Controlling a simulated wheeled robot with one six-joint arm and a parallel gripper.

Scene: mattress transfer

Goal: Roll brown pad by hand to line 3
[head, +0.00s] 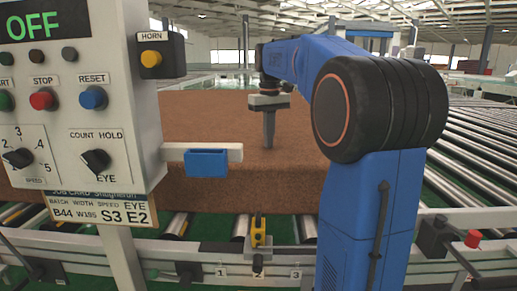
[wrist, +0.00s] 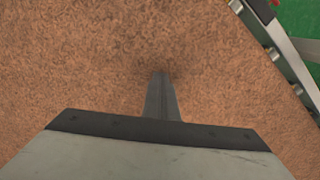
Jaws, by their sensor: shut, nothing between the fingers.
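The brown pad (head: 215,170) is a thick, rough-textured slab lying across the rollers. Its right end is hidden behind my blue arm. The pad fills most of the wrist view (wrist: 80,70). My gripper (head: 268,143) points straight down at the pad's top, fingers shut together and empty. In the wrist view its fingertips (wrist: 160,75) meet a faint dark shade on the pad; they touch it or are very close. Plates marked 1 (head: 220,272), 2 (head: 258,272) and 3 (head: 295,274) sit on the front rail. A yellow pointer (head: 258,232) stands above plate 2.
A control panel (head: 75,110) stands at the left, its display reading OFF, with START, STOP and RESET buttons and two knobs. A blue holder (head: 206,162) on a grey bracket sticks out before the pad. Bare rollers (head: 470,155) lie at the right. A red button (head: 473,238) is at lower right.

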